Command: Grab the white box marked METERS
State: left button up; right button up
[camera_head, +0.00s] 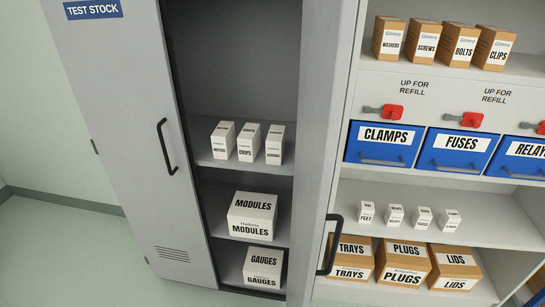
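No box in view is clearly readable as METERS. Three small white boxes stand in a row on the middle shelf of the grey cabinet: a left one (223,142) with lettering too small to read surely, one marked CHIPS (248,143), and a right one (274,146) that I cannot read. Below are a larger white box marked MODULES (252,216) and, on the lowest shelf, one marked GAUGES (264,270). Several tiny white boxes (395,214) stand on the right shelving, their labels barely legible. Neither of my grippers is in view.
A grey door marked TEST STOCK (120,150) stands left of the cabinet opening; another grey panel (315,130) with a black handle (330,245) stands right. Blue bins (380,144) and brown cartons (350,258) fill the right shelving. Floor (70,250) at lower left is clear.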

aim_at(223, 139)
jog(key=z, duration=0.4)
jog(key=i+j+z, duration=0.1)
jog(key=j+z, duration=0.7)
jog(key=z, duration=0.2)
jog(key=j+z, duration=0.5)
